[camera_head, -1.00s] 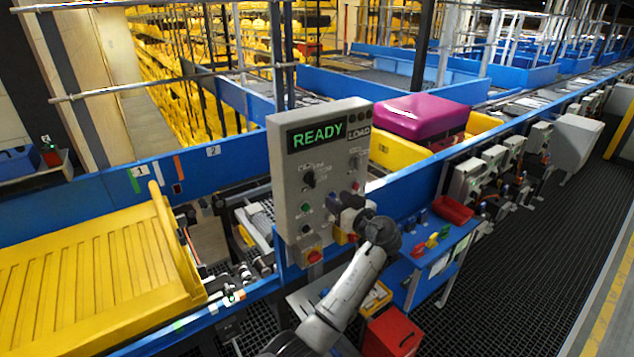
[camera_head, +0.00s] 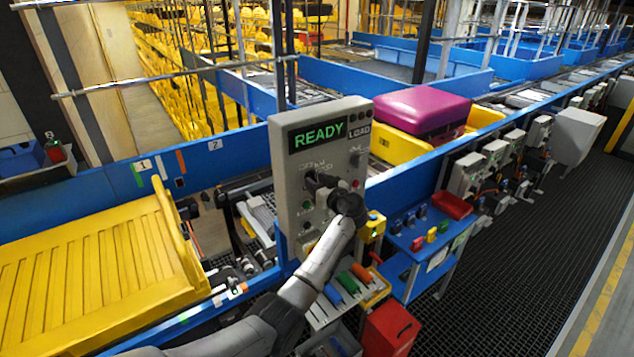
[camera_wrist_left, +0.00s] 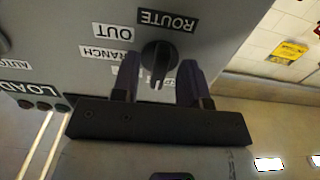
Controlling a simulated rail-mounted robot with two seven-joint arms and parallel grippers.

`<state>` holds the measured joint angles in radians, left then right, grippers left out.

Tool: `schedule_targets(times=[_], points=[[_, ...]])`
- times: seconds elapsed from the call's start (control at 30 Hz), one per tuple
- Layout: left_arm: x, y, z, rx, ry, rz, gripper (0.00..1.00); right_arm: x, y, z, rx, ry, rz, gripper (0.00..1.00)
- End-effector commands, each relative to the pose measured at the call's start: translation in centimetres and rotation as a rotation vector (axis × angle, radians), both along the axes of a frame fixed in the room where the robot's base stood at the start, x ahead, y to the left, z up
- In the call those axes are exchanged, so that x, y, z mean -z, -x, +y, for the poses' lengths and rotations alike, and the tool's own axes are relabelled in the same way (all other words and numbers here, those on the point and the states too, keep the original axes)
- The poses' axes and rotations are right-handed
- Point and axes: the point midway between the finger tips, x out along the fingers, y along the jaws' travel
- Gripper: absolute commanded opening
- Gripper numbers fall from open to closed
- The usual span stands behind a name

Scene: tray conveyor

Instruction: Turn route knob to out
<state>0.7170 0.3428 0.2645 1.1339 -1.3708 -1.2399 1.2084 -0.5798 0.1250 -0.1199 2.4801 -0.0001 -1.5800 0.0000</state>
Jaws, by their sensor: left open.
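The grey control panel (camera_head: 290,195) shows a green READY display in the head view. The route knob (camera_wrist_left: 158,58), round and black, sits on the panel in the left wrist view, beside the labels ROUTE, OUT (camera_wrist_left: 113,32) and BRANCH. Its white mark points toward the bottom of that view, away from OUT. A label beyond it is partly hidden. My left gripper (camera_wrist_left: 160,80) is open, its two dark fingers on either side of the knob; I cannot tell if they touch it. In the head view my left gripper (camera_head: 316,184) covers the knob. My right gripper is not in view.
A yellow tray (camera_head: 90,265) lies on the conveyor at left. A magenta suitcase (camera_head: 422,108) rests in a yellow tray behind the panel. A blue side table (camera_head: 425,240) with small items and a red box (camera_head: 390,330) stand right of my arm.

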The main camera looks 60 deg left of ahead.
Motion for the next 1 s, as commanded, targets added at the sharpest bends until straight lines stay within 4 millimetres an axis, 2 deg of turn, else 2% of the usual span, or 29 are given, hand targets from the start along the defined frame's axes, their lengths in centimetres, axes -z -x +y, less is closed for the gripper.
schedule_targets(times=[0.13,0.53,0.8,1.0], points=[[0.00,0.00,-0.01,0.000,0.000,0.000,0.39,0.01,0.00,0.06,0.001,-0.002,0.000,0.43],[-0.01,0.00,-0.04,0.000,0.000,0.000,0.01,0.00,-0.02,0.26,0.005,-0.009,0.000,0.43],[0.04,0.00,-0.04,0.000,0.000,0.009,0.00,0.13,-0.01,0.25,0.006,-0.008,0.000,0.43],[0.15,0.04,-0.01,-0.001,0.004,0.081,0.00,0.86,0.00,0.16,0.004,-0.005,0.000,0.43]])
